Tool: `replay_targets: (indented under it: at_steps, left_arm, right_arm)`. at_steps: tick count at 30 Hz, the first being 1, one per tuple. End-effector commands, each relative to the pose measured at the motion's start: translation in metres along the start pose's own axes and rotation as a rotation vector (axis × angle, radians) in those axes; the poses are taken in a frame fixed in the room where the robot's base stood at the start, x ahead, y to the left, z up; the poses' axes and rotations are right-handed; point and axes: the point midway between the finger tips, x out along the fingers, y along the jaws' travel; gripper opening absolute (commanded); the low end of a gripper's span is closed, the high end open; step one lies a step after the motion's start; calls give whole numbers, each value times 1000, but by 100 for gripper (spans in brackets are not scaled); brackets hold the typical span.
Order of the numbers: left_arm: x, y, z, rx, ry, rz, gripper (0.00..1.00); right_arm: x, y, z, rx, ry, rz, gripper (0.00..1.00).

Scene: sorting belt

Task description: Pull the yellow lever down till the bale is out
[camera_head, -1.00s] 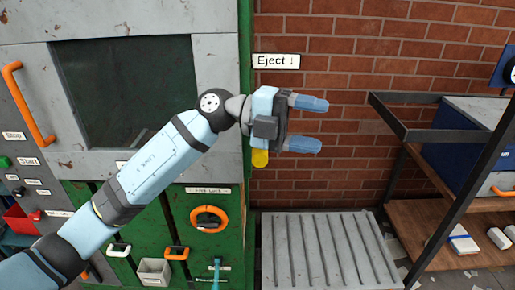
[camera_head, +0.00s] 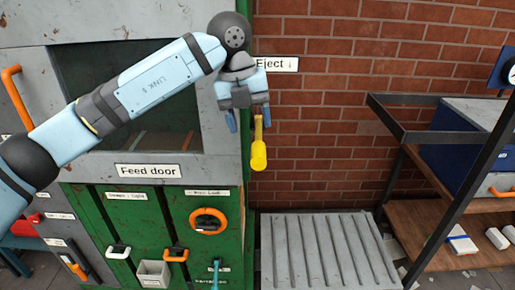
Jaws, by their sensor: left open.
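The yellow lever (camera_head: 259,150) hangs at the right side of the green and grey baler (camera_head: 226,165), just below the Eject sign (camera_head: 278,65). Its rounded end points down. My left gripper (camera_head: 249,122) is open and points down, with its fingers at the upper part of the lever. One finger shows left of the lever and the other is close to its top; I cannot tell whether they touch it. No bale is in view. My right gripper is not in view.
A ribbed grey platform (camera_head: 325,250) lies empty below and right of the lever. A dark-framed rack (camera_head: 440,190) stands at the right with a blue box (camera_head: 455,150). The feed door (camera_head: 150,170) has an orange handle at the left. A brick wall (camera_head: 330,120) is behind.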

Motion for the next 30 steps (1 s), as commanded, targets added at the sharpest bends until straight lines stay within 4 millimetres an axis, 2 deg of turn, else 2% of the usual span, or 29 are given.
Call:
replay_targets:
  at_steps: [6, 12, 17, 24, 25, 30]
  left_arm:
    - [45, -1, -1, 2, 3, -1, 61]
    - [71, -1, 0, 2, 2, -2, 61]
    - [80, -1, 0, 2, 1, -2, 61]
    - [81, -1, 0, 2, 0, -2, 61]
    - [81, -1, 0, 2, 0, -2, 59]
    - [80, -1, 0, 2, 0, -2, 20]
  right_arm:
    - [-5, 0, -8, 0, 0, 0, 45]
    - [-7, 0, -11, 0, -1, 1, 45]
    - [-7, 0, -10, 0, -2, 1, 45]
    - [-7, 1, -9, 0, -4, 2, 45]
    - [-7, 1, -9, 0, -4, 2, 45]
    - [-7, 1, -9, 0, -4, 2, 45]
